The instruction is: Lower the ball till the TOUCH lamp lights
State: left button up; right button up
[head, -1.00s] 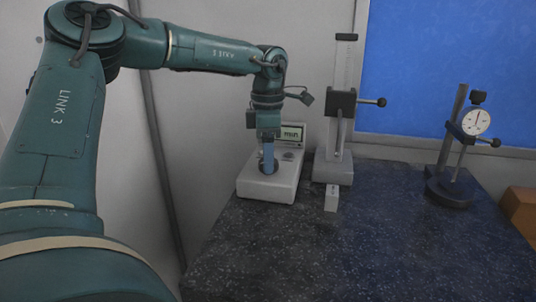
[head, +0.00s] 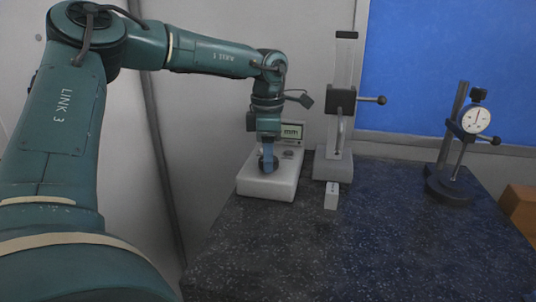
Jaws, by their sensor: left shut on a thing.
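My left gripper (head: 267,160) points down over a pale grey bench instrument (head: 280,187) at the table's back left. Its fingers are shut on a small dark thing low between them, probably the ball; the fingers largely hide it. It is very close above the instrument's top, and I cannot tell whether it touches. I cannot make out a TOUCH lamp. My right gripper is not in view.
A clamp stand with a side lever (head: 341,102) stands close right of the instrument. A small white block (head: 331,198) lies before it. A dial gauge on a stand (head: 475,121) and a brown box (head: 520,207) are farther right. The dark speckled tabletop (head: 370,250) is clear in front.

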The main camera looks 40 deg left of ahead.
pick_arm(q)
jog(key=shift+n+b, duration=0.3)
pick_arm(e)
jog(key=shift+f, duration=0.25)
pick_arm(q)
jog(key=shift+f+n+b, duration=0.1)
jog(key=shift+n+b, duration=0.55)
jog(key=shift+n, duration=0.35)
jog(key=shift+n+b, duration=0.4)
jog(key=shift+n, duration=0.5)
jog(key=n+b, duration=0.1)
jog(key=n, duration=0.2)
jog(key=shift+n, duration=0.3)
jog(key=shift+n+b, duration=0.4)
jog(key=shift+n, duration=0.5)
jog(key=n, duration=0.3)
jog(key=shift+d+n+b, duration=0.1)
jog(key=shift+n+b, duration=0.2)
jog(key=shift+b, duration=0.1)
jog(key=n, duration=0.2)
jog(key=shift+n, duration=2.1)
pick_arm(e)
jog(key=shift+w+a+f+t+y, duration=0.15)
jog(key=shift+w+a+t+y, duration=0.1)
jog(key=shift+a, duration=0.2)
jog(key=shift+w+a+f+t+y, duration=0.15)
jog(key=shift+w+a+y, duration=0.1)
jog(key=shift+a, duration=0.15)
